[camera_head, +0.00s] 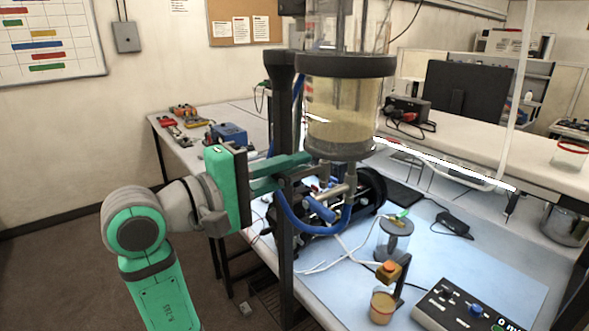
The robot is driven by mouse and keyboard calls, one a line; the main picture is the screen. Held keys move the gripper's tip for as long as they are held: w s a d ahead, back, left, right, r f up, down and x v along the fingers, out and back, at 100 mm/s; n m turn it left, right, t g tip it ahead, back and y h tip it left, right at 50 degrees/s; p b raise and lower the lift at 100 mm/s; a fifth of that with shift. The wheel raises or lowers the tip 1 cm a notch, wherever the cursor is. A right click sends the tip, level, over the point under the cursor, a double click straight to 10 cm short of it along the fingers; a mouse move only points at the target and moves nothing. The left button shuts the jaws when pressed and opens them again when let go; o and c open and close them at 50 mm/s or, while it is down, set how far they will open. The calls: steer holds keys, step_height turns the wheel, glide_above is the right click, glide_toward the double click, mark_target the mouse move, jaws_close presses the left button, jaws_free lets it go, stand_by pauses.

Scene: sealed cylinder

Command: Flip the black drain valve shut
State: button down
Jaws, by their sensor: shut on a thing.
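The sealed clear cylinder (345,112) of cloudy yellowish liquid stands upright, with black rings at its top and base. My gripper (304,168) reaches in from the left at the cylinder's underside, its teal fingers crossing the black upright post (284,215). It is shut on a small dark part there, which I take to be the black drain valve. The fingers and post mostly hide that part, so its lever's angle cannot be told. Grey fittings (350,172) hang under the base beside the fingertips. A blue hose (290,215) loops below them.
Blue-handled parts (320,208) and a black motor-like body sit just under the gripper. The post stands close to my fingers.

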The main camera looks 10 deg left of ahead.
steer(key=c, duration=1.8)
jaws_free()
steer(key=shift+a, duration=0.1)
steer(key=v, duration=1)
steer(key=shift+s+a, duration=0.2)
